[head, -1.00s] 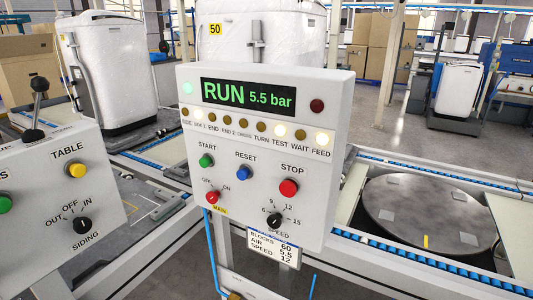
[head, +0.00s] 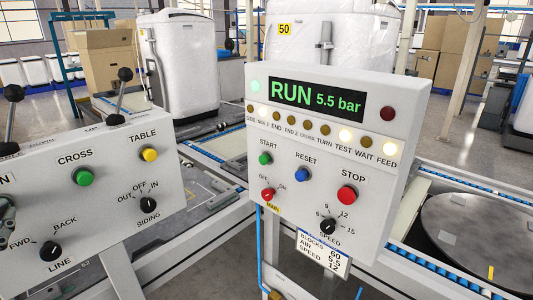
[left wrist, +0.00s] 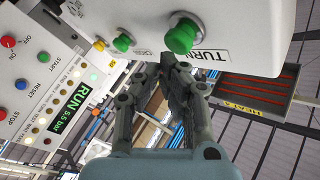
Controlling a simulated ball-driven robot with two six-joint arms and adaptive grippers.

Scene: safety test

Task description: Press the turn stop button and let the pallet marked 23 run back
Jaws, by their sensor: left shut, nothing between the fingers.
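In the left wrist view, a green button (left wrist: 182,37) stands beside the label TURN on a white control box. My left gripper (left wrist: 170,62) is shut and empty, its tips close beneath that button; I cannot tell whether they touch. In the head view only a bit of the left gripper (head: 6,222) shows at the left edge, in front of the left panel (head: 115,205), and the TURN button is not visible. A wrapped machine (head: 318,45) behind the panels carries a yellow 50 tag. I see no tag reading 23. My right gripper is not in view.
The main panel (head: 390,180) reads RUN 5.5 bar and has a red STOP button (head: 347,194). The left panel has a green CROSS button (head: 84,176), a yellow TABLE button (head: 149,154) and black levers (head: 125,75). A round turntable (head: 470,225) lies at right.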

